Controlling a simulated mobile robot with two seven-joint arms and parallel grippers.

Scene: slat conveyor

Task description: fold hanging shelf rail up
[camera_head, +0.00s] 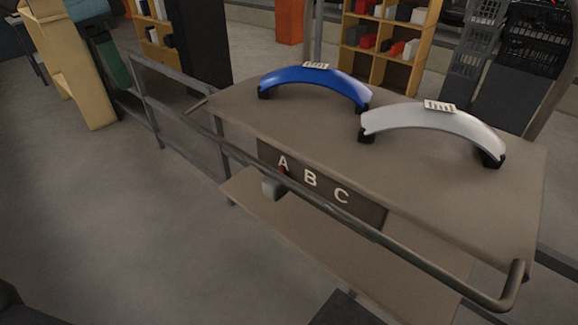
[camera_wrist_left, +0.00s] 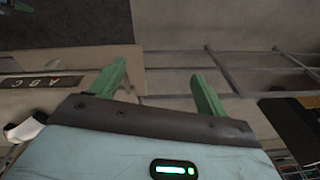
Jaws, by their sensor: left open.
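The shelf rail (camera_head: 335,212) is a long dark metal bar along the front of the brown table in the head view. It slopes down to the right, and its right end bends back toward the table. It hangs a little below the tabletop, in front of the A B C plate. My left gripper (camera_head: 117,68) is at the upper left, beyond the left end of the table and apart from the rail. In the left wrist view its green fingers (camera_wrist_left: 158,70) stand wide apart with nothing between them. My right gripper is not in view.
The table (camera_head: 440,185) carries a blue arch (camera_head: 315,78) and a white arch (camera_head: 430,120). A small grey block with a red top (camera_head: 273,186) sits at the rail. A grey frame (camera_head: 180,110) stands left of the table. The floor at the front left is clear.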

